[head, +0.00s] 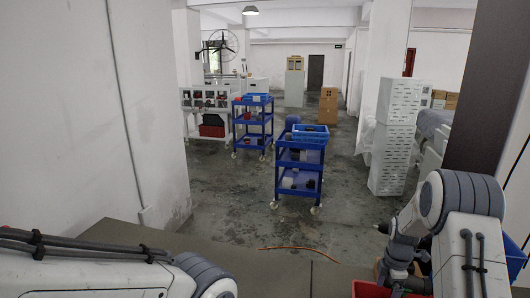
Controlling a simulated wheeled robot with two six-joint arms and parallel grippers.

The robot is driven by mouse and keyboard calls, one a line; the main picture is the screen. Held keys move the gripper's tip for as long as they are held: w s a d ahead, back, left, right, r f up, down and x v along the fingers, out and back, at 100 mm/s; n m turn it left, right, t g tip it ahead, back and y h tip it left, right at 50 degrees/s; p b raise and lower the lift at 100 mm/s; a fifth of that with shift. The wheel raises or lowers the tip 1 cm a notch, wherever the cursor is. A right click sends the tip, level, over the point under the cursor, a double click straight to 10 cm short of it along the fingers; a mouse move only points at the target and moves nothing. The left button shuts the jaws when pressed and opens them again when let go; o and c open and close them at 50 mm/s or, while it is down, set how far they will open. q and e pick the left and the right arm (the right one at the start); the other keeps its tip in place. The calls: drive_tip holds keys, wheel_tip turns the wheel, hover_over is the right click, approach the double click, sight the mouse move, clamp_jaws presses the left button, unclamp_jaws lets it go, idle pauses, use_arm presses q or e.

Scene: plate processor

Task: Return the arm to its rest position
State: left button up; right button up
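My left arm (90,275) lies along the bottom left of the head view, and its gripper is outside the picture. My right arm (465,225) is bent at the lower right. Its dark wrist and gripper (395,268) hang down over the near edge, by a red bin (370,290). The fingers are small and dark against the background, so I cannot tell whether they are open or hold anything.
A brown table (150,240) spans the front, with a thin orange-red strand (300,249) near its far edge. Blue shelf carts (299,165) stand beyond on open concrete floor. A white perforated cabinet (394,140) is at right; a wall (75,110) is at left.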

wheel_tip(320, 180, down, 4)
drive_tip(key=shift+f+p, duration=0.15)
drive_tip(key=shift+p, duration=0.4)
